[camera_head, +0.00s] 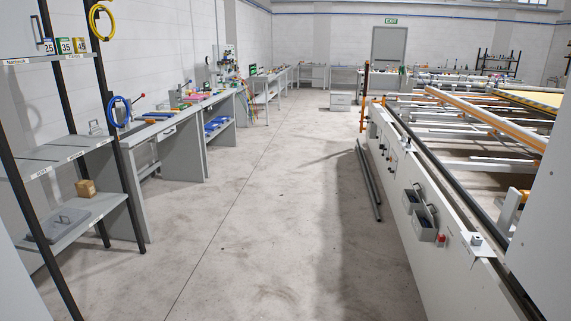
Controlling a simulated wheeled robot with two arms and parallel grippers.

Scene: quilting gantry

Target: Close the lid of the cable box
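Two small grey boxes are mounted on the white side of the quilting gantry (395,180) at the right. The nearer box (426,230) has a raised flap-like part above it that looks like an open lid (427,211). The box behind it (410,199) is smaller in view, and I cannot tell how its lid stands. I cannot tell for certain which is the cable box. Neither of my grippers is in view.
A shelf rack at the left holds a flat grey case (60,223) and a small cardboard box (86,188). Workbenches (150,130) line the left wall. The concrete aisle (255,210) between is clear.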

